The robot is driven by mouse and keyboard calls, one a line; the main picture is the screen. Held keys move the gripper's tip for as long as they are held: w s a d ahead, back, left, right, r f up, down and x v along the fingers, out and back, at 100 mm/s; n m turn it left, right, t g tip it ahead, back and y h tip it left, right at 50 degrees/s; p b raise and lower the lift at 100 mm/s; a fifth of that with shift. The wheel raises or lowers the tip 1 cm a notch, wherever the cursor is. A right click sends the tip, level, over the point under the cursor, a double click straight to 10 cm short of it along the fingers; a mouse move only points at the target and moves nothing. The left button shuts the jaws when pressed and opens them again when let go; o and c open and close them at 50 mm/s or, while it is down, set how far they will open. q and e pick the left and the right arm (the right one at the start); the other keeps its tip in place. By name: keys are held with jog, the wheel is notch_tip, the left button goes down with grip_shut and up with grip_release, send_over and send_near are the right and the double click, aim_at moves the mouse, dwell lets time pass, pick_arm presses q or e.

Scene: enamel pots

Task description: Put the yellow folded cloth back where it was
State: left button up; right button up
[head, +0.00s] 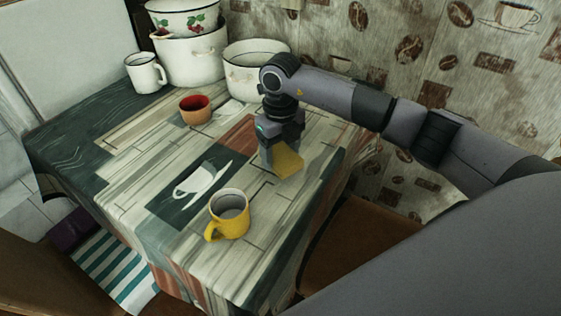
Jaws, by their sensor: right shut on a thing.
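The yellow folded cloth (289,163) shows at the right part of the table, directly under my right gripper (277,157). My right gripper points down and is shut on the cloth, close to the tabletop. I cannot tell whether the cloth touches the table. Part of the cloth is hidden by the gripper's fingers. My left gripper is not in the head view.
A yellow mug (229,215) stands near the front edge of the table (120,205). A small red-brown cup (195,110) stands farther back. White enamel pots (190,60) and a white mug (146,73) stand at the back. The middle of the table is clear.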

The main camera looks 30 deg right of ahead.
aim_at(280, 153)
notch_tip(280, 153, down, 4)
jog(key=shift+r, duration=0.2)
jog(key=shift+f, duration=0.2)
jog(key=o, duration=1.2)
jog(key=shift+r, duration=0.1)
